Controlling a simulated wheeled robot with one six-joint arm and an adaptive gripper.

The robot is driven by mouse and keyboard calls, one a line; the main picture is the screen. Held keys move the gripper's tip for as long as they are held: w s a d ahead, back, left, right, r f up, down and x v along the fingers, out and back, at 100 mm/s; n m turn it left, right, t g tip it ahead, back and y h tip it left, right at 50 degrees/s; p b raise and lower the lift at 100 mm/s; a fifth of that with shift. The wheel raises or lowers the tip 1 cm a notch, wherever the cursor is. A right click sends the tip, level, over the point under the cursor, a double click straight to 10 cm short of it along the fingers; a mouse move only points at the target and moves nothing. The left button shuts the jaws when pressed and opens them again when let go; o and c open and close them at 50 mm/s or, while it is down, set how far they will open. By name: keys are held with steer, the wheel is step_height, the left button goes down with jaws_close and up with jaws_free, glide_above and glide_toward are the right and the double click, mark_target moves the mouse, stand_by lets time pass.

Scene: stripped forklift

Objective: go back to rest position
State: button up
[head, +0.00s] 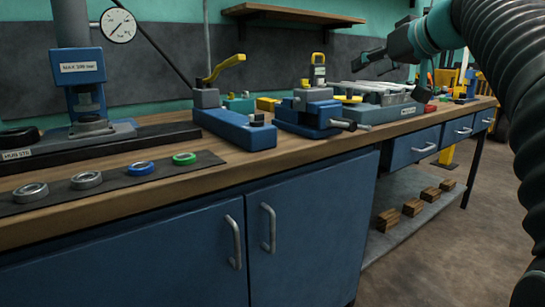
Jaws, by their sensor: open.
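My gripper (362,60) shows small and dark at the upper right, at the end of my arm with its teal wrist. It hangs above the far part of the workbench (225,176), near a grey tray (385,103) of pale bars. It is open, and I see nothing held in it. Its fingertips are small in this view, and I cannot tell their exact height above the tray. My dark ribbed arm covers the right edge of the picture.
A blue press (82,75) with a gauge stands at the left. Several rings, including a green ring (184,158), lie on a dark mat. A blue pump (235,127) and a blue vise (310,112) stand mid-bench. A wooden shelf (290,14) hangs behind. The floor (455,240) at right is clear.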

steer(key=s+d+f+m+g+h, duration=0.1)
steer(key=s+f+m+g+h, duration=0.15)
steer(key=f, duration=0.75)
steer(key=s+d+f+m+g+h, duration=0.1)
steer(key=s+d+f+m, duration=0.15)
steer(key=f, duration=0.75)
steer(key=s+a+f+g+h, duration=0.1)
steer(key=s+a+f, duration=0.3)
steer(key=s+f, duration=0.6)
steer(key=s+a+f+n+g+h, duration=0.1)
steer(key=s+a+f, duration=0.3)
steer(key=s+f, duration=0.6)
steer(key=s+g, duration=0.1)
steer(key=s, duration=0.4)
steer(key=shift+f, duration=0.3)
